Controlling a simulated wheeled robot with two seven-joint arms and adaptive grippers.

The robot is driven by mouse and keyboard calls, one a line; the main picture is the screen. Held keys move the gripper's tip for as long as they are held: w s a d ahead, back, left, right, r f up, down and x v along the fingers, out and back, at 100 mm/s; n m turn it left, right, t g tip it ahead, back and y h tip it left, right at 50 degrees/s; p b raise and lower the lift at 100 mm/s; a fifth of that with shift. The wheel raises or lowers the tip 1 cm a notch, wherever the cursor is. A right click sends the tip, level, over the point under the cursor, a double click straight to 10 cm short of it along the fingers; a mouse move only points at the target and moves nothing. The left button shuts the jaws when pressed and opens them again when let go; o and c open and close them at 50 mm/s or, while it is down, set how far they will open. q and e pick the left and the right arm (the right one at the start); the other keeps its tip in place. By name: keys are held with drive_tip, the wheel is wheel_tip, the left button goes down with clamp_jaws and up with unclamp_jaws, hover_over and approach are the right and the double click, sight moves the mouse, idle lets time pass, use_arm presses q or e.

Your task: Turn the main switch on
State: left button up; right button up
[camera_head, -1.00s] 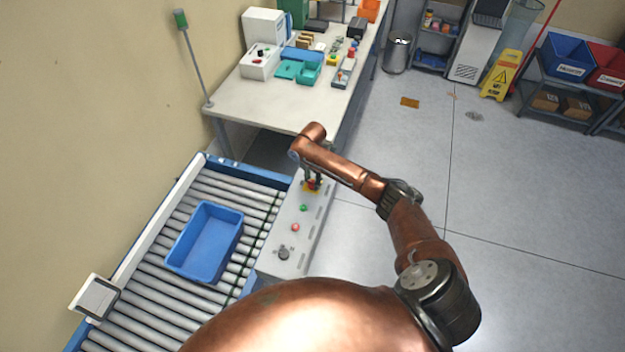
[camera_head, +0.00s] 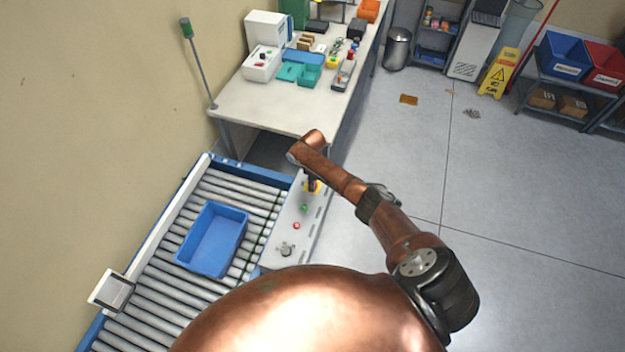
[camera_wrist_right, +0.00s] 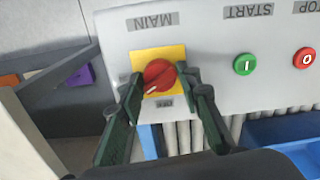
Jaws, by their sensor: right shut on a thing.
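The main switch is a red knob (camera_wrist_right: 160,75) on a yellow plate (camera_wrist_right: 143,57), below an upside-down MAIN label in the right wrist view. A pale mark on the knob points to the lower left there. My right gripper (camera_wrist_right: 158,82) is shut on the knob, one dark finger on each side. In the head view, my right gripper (camera_head: 313,180) comes down on the far end of the control panel (camera_head: 283,243). Its wrist hides most of the knob, and a bit of yellow plate shows. My left gripper is not in view.
A green START button (camera_wrist_right: 245,65) and a red STOP button (camera_wrist_right: 304,58) sit beside the switch. A black selector knob (camera_head: 286,250) is at the panel's near end. A blue tote (camera_head: 212,240) rests on the roller conveyor. A cluttered workbench (camera_head: 270,105) stands beyond.

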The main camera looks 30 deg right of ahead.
drive_tip(key=m+p, duration=0.1)
drive_tip(key=m, duration=0.2)
drive_tip(key=shift+p, duration=0.3)
drive_tip(key=shift+m+p, duration=0.5)
drive_tip(key=shift+m, duration=0.9)
drive_tip(key=o, duration=1.1)
drive_tip(key=shift+r, duration=0.1)
wheel_tip(320, 180, up, 12)
